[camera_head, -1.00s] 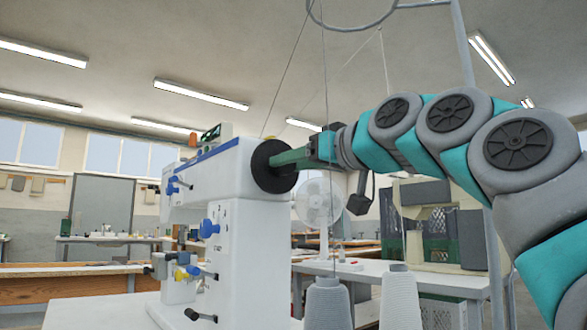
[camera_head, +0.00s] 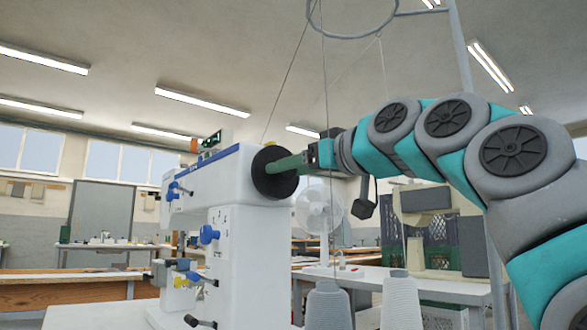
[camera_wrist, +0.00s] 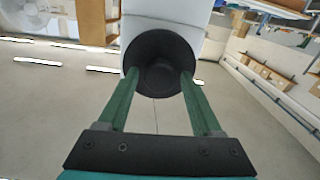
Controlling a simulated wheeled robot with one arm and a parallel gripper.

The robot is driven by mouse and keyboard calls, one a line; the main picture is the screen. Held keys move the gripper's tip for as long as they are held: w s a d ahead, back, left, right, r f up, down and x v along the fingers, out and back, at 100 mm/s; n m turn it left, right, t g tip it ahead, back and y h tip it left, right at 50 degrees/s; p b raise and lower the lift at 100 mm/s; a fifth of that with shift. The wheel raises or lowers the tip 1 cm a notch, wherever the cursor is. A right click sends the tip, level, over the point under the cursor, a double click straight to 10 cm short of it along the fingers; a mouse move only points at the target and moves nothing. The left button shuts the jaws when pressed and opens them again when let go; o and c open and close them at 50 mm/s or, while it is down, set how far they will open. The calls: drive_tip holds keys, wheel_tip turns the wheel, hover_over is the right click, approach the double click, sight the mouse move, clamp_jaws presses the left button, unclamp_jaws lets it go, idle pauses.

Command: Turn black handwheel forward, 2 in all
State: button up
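The black handwheel (camera_head: 263,176) is on the right end of the white machine's upper arm (camera_head: 214,178). My gripper (camera_head: 272,168) comes in from the right, its green fingers reaching the wheel. In the wrist view the fingers (camera_wrist: 159,74) stand apart on either side of the front part of the black handwheel (camera_wrist: 160,45) and seem to touch it on both sides. The wheel's wider rim shows behind the fingertips. In the head view part of its face is hidden behind a finger. No mark showing the wheel's turn angle is visible.
Blue knobs (camera_head: 209,235) and small levers are on the machine's front, away from my gripper. Two thread cones (camera_head: 400,300) stand below my arm. A thin stand pole (camera_head: 463,50) with a wire ring rises close behind my arm. A fan (camera_head: 318,208) is farther back.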

drive_tip(key=shift+o, duration=0.7)
drive_tip(key=shift+d, duration=0.1)
drive_tip(key=v, duration=0.7)
drive_tip(key=shift+s+d, duration=0.2)
drive_tip(key=shift+s, duration=0.15)
